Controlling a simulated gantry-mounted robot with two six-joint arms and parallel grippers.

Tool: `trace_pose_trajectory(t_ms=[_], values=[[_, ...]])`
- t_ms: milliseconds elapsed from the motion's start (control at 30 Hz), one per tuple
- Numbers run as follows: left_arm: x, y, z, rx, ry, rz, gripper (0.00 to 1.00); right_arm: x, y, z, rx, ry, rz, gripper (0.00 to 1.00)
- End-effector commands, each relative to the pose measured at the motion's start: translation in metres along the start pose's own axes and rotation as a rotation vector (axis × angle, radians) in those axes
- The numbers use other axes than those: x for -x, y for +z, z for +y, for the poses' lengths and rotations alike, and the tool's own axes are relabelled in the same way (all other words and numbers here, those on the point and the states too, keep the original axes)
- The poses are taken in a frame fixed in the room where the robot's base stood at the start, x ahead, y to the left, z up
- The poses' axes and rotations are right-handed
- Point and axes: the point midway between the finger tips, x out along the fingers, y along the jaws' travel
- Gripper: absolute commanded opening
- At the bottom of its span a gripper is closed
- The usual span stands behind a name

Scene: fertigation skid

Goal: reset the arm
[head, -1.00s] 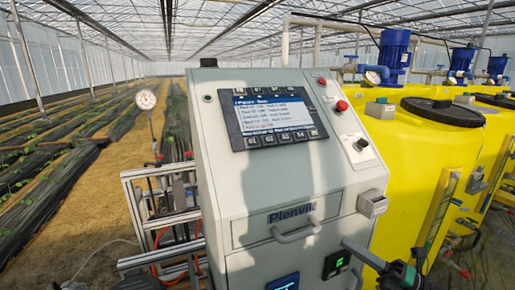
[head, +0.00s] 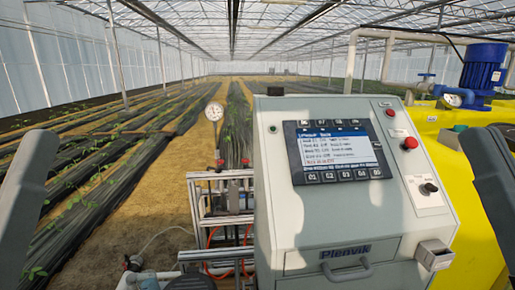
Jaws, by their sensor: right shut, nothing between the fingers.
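A dark grey link of my left arm (head: 22,195) rises along the left edge. My left gripper itself does not show. The control cabinet (head: 405,215) stands between the arms, with a lit screen (head: 336,149), a row of keys, a red button (head: 410,143) and a black rotary knob (head: 428,188).
A yellow tank (head: 480,250) with a blue pump (head: 483,66) stands at right, close to my right arm. A pressure gauge (head: 214,112) rises from a metal frame (head: 203,205) left of the cabinet. Plant rows lie behind; the space left of the frame looks open.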

Motion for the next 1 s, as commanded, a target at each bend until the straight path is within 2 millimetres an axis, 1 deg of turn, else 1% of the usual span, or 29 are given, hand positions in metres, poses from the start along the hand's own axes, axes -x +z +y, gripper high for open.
trace_pose_trajectory(t_ms=[33, 167, 267, 600, 700, 800, 833, 900, 1000], values=[[-0.031, -0.029, 0.0, 0.0, 0.0, 0.0, 0.98, -0.03, -0.034, 0.001, 0.004, 0.002, 0.02, 0.0], [-0.067, -0.063, 0.0, 0.0, 0.0, 0.005, 0.98, -0.066, -0.068, 0.001, 0.007, 0.003, 0.02, 0.0], [-0.098, -0.092, 0.0, 0.0, 0.0, 0.004, 0.98, -0.097, -0.097, 0.001, 0.008, 0.004, 0.02, 0.0], [-0.223, -0.208, -0.001, 0.0, 0.0, 0.004, 0.98, -0.22, -0.215, 0.002, 0.01, 0.006, 0.02, 0.0], [-0.253, -0.236, -0.001, 0.0, 0.0, 0.004, 0.98, -0.249, -0.243, 0.002, 0.01, 0.006, 0.02, 0.0], [-0.272, -0.254, -0.001, 0.0, 0.0, 0.004, 0.98, -0.268, -0.261, 0.002, 0.01, 0.006, 0.019, 0.0], [-0.275, -0.257, -0.001, 0.0, 0.0, 0.003, 0.98, -0.271, -0.264, 0.002, 0.01, 0.006, 0.019, 0.0], [-0.28, -0.261, -0.001, 0.0, 0.0, 0.003, 0.98, -0.276, -0.268, 0.002, 0.01, 0.006, 0.019, 0.0], [-0.28, -0.261, -0.001, 0.0, 0.0, 0.003, 0.98, -0.276, -0.268, 0.002, 0.01, 0.006, 0.019, 0.0]])
